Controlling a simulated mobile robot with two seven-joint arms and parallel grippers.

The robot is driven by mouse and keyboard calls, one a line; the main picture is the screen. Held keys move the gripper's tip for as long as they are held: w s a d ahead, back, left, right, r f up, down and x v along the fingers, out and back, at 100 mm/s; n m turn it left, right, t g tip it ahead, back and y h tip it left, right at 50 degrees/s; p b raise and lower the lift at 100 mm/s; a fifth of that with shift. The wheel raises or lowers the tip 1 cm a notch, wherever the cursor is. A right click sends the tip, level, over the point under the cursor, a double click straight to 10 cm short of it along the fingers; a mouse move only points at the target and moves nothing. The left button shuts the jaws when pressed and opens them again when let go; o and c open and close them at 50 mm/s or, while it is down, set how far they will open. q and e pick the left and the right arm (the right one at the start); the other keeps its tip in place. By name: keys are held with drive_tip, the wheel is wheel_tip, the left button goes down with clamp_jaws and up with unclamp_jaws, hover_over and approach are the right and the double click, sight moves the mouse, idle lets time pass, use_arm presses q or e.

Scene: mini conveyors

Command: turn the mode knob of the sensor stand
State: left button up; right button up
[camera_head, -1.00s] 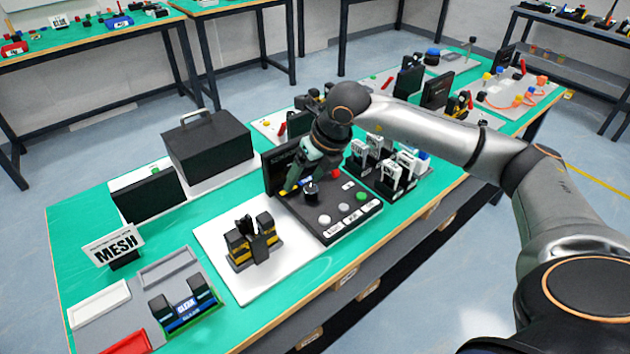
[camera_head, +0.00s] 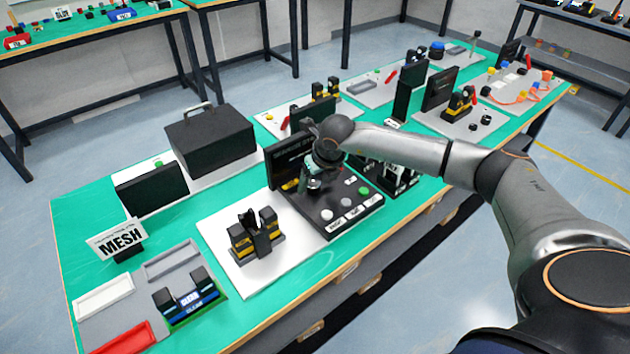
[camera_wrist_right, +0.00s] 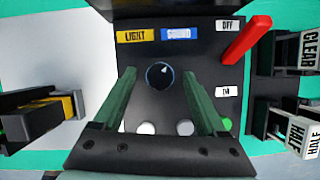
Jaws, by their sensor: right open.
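The sensor stand has a dark control panel (camera_head: 335,217) with a black upright board behind it. Its mode knob (camera_wrist_right: 159,75) is round and black, with a small light mark toward its upper right. A yellow LIGHT label (camera_wrist_right: 138,36) and a blue SOUND label (camera_wrist_right: 179,34) lie beyond it. My right gripper (camera_wrist_right: 159,77) is open, with green fingers on either side of the knob in the picture and gaps between. In the head view the right gripper (camera_head: 316,182) is down over the panel and mostly hides the knob. My left gripper is not in view.
A red lever (camera_wrist_right: 247,40) stands right of the knob between OFF and ON labels. Black holders with CLEAR and HALF cards (camera_wrist_right: 300,135) flank the panel; a yellow-black fixture (camera_head: 256,237) stands left.

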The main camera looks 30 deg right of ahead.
drive_tip(key=shift+f, duration=0.15)
drive_tip(key=shift+c, duration=0.2)
clamp_jaws()
idle(0.4)
